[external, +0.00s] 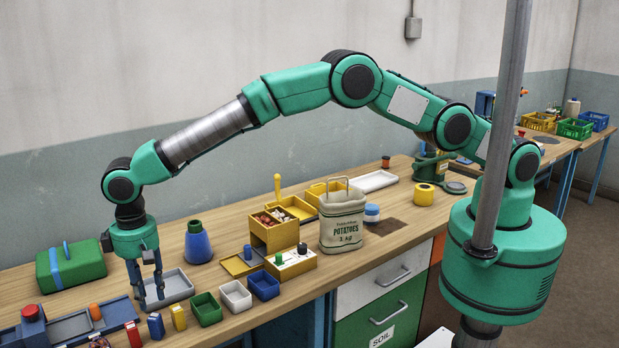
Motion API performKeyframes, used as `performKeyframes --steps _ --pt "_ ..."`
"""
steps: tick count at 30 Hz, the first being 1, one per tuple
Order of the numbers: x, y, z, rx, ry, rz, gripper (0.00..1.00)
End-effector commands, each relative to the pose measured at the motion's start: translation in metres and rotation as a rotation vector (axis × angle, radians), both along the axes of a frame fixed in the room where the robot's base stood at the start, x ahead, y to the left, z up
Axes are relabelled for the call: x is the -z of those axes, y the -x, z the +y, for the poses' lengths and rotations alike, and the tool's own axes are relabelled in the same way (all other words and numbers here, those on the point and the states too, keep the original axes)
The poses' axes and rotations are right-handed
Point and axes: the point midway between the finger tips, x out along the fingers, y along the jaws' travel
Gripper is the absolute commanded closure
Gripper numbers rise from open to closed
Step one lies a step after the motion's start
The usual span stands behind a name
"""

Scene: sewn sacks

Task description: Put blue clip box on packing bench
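A small upright blue box (155,326), which looks like the blue clip box, stands near the front edge of the wooden bench (215,325), between a red and a yellow box. My gripper (151,301) points down just behind it, over a grey tray (176,285). Its two fingers are apart with nothing visible between them. Whether the fingertips touch the tray is unclear. A second wooden bench (562,146) stands at the back right; I cannot tell which bench is the packing bench.
Green (206,309), white (236,295) and blue (264,285) open bins stand right of the small boxes. A blue bottle (198,243), a green case (70,266) and a potato sack (342,219) stand nearby. Crates (574,129) occupy the far bench.

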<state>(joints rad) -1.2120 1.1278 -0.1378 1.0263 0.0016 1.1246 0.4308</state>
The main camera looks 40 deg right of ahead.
Motion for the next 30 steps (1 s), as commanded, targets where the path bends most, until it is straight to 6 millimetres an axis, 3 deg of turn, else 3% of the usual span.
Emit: performKeyframes --steps 3,10,30 --pt "-0.017 0.000 0.000 0.000 0.000 0.000 0.68" --pt "-0.035 0.000 0.000 0.000 0.000 0.000 0.68" --pt "-0.038 0.000 0.000 0.000 0.001 0.001 0.68"
